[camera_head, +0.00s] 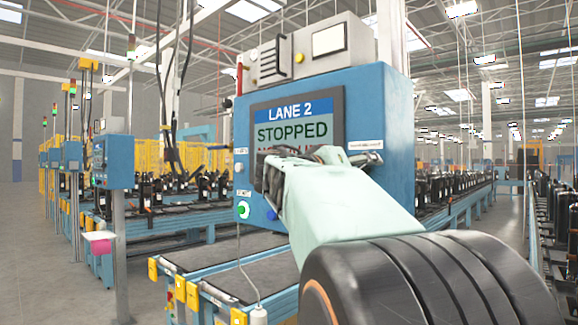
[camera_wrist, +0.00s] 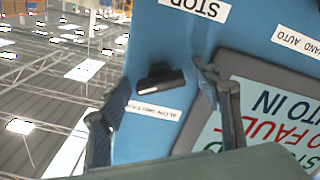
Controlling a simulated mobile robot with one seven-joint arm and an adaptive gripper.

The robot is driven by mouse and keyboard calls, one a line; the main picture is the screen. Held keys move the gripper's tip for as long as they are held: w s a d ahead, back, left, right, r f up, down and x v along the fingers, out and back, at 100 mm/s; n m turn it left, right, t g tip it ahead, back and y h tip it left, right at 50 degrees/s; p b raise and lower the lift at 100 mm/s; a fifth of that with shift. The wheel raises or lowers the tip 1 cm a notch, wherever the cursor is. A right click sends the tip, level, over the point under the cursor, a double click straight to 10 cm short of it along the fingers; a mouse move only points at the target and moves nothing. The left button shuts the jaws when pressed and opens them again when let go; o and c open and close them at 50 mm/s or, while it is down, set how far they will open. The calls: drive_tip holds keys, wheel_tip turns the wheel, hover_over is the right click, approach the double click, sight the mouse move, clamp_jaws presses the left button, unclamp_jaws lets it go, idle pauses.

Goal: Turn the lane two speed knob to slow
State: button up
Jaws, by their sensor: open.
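The lane two control box (camera_head: 395,110) is blue, and its screen (camera_head: 297,112) reads LANE 2 STOPPED. In the wrist view, a black knob (camera_wrist: 160,78) sits on the blue panel with a bar-shaped handle lying nearly level, slightly tilted. A small white label (camera_wrist: 152,110) is just below it, its print upside down and hard to read. My gripper (camera_wrist: 163,90) is open, one finger on each side of the knob in the picture; I cannot tell whether they touch it. In the head view, my gripper (camera_head: 268,178) is at the panel's front and hides the knob.
A green-lit button (camera_head: 243,209) and a blue button (camera_head: 271,214) are low on the panel. A STOP label (camera_wrist: 203,8) and a HAND AUTO label (camera_wrist: 298,42) show in the wrist view. A conveyor (camera_head: 235,285) runs below the box, and a cable hangs beneath it.

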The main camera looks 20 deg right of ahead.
drive_tip(key=shift+c, duration=0.5)
drive_tip(key=c, duration=1.1)
drive_tip(key=shift+o, duration=0.2)
